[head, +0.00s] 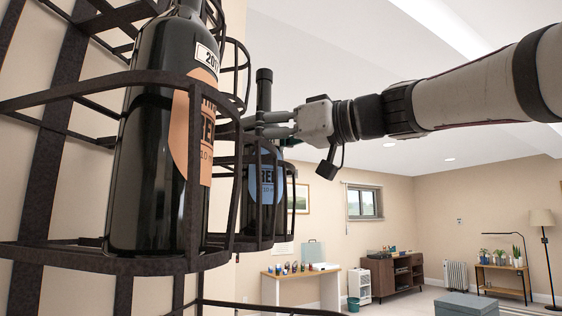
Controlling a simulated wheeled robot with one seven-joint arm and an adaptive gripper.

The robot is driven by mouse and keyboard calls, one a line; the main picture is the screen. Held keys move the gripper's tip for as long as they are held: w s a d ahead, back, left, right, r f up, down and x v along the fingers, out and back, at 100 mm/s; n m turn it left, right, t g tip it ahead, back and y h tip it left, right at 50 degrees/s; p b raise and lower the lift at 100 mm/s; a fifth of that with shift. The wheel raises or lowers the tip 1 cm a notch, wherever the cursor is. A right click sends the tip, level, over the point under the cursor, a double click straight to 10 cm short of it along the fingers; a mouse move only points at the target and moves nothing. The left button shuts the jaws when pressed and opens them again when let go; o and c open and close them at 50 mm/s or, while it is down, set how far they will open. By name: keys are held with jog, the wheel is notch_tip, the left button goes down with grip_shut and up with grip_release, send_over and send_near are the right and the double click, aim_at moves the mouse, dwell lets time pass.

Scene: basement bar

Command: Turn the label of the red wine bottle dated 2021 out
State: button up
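A dark wine bottle (150,135) stands upright in the nearest ring of the wall rack. Its orange label (204,130) faces partly right, with "RED" in part and a date tag starting "20"; its last digits are hard to read. A second dark bottle (264,90) stands farther back in another ring. Its blue label (268,178) shows "RED" in part; I see no readable date on it. My gripper (256,125) reaches in from the right at the second bottle's shoulder, below its neck. The fingertips are partly hidden, so I cannot tell whether they grip the bottle.
The dark metal wine rack (50,130) on the wall has hoops around both bottles, close to my gripper. Far back are a desk (300,274), a brown cabinet (391,276), a plant stand (503,275) and a grey ottoman (466,303).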

jog(key=shift+g, duration=0.3)
jog(key=shift+n+g+y, duration=0.5)
jog(key=shift+n+g, duration=0.75)
jog(key=shift+g, duration=0.55)
jog(key=shift+n+g+y, duration=0.5)
jog(key=shift+n+g, duration=0.75)
jog(key=shift+g, duration=0.55)
jog(key=shift+n+g+p, duration=0.3)
jog(key=shift+g+p, duration=0.05)
jog(key=shift+g, duration=0.05)
jog(key=o, duration=1)
